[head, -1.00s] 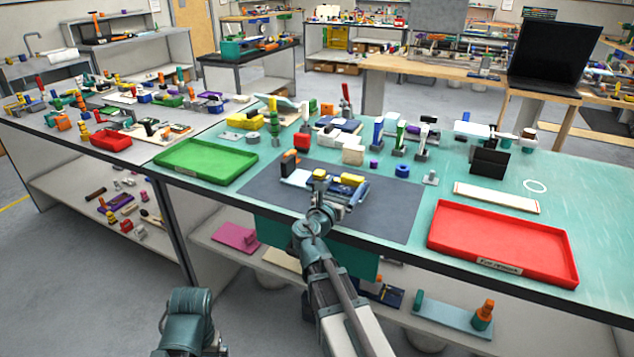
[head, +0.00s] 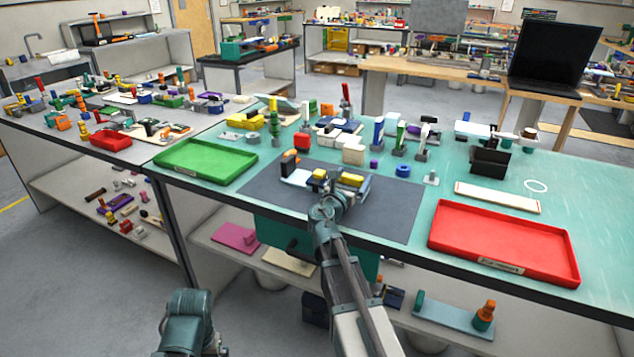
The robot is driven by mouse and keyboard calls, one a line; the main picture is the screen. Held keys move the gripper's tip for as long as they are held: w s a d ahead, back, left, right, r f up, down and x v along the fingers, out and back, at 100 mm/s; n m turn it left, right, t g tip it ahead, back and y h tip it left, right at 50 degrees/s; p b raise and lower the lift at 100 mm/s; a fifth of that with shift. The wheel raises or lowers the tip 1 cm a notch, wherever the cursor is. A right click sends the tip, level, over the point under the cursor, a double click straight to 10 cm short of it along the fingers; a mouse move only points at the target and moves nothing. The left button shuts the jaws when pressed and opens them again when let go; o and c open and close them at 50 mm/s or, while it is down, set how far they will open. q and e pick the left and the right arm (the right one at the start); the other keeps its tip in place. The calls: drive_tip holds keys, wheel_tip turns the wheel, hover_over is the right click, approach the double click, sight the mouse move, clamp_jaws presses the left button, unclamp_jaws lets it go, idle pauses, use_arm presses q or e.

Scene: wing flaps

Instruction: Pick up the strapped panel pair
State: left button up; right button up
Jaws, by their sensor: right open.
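My right gripper (head: 336,187) is open at the near side of the cluster, close to the yellow block. It hides part of the pieces, and I cannot tell whether it touches them. My left gripper is outside the head view; only part of my left arm shows at lower left.
A green tray (head: 206,160) stands left of the mat and a red tray (head: 503,241) right of it. Several blocks and upright parts crowd the back of the teal table. A white strip (head: 497,197) lies behind the red tray. The mat's right part is clear.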

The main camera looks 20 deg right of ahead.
drive_tip(key=c, duration=1.3)
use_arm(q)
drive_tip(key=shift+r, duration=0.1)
use_arm(e)
drive_tip(key=shift+r, duration=0.15)
